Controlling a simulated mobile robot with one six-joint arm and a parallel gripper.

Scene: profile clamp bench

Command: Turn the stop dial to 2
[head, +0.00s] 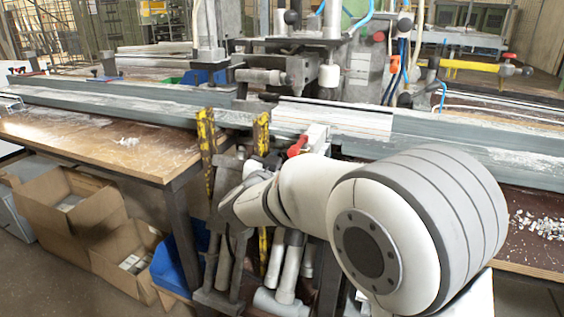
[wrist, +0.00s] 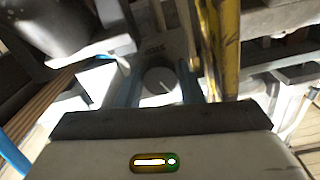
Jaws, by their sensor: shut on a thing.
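In the head view my arm reaches left and down at the bench front; the dial and my fingertips cannot be made out there.
A yellow upright (wrist: 231,45) stands close to the right of my fingers. In the head view, yellow posts (head: 206,150) and a red handle (head: 297,146) are near my arm. A long grey rail (head: 120,100) crosses the bench. Cardboard boxes (head: 65,215) stand on the floor at left.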

